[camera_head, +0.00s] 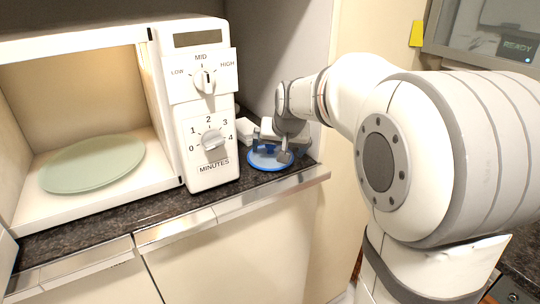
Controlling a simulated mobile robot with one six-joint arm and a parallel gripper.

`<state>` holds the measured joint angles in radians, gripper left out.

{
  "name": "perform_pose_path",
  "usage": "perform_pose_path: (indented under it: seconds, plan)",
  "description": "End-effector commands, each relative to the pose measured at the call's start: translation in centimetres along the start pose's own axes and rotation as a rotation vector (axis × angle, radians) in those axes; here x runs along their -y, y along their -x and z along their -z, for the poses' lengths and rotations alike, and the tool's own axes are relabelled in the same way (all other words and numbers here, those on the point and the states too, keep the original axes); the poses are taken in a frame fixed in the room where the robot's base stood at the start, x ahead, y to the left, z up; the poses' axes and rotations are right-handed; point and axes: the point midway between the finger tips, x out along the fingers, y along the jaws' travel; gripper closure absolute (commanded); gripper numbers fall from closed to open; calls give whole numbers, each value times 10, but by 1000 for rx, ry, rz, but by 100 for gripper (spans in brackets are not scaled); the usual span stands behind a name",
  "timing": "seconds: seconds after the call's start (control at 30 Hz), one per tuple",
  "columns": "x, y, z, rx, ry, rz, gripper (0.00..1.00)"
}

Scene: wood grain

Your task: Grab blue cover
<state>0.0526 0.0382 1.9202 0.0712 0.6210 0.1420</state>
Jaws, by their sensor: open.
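The blue cover (262,162) is a round blue lid with a raised handle, lying on the dark counter to the right of the microwave. My gripper (271,151) is right over it, with its fingers down around the handle area. The gripper is open. The gripper and wrist hide part of the cover's top and right side. I cannot tell whether the fingers touch the handle.
A white microwave (205,110) with two dials stands open to the left, with a pale green plate (95,165) inside. A white object (245,131) lies behind the cover.

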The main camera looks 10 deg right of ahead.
Motion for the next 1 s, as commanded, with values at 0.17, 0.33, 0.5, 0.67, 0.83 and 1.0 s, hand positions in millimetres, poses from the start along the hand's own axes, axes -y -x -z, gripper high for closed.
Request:
perform_pose_path:
  seconds: [0.17, 0.33, 0.5, 0.67, 0.83, 1.0]
  plan:
    - [0, 0, 0, 0, 0, -1, 13]
    - [-1, 0, 0, 1, 0, -1, 27]
    - [-1, -1, -1, 4, 0, -2, 41]
    - [-1, -2, -2, 6, 0, -2, 46]
    - [-1, -2, -3, 9, 0, -2, 46]
    - [-2, -1, -4, 10, 1, -3, 46]
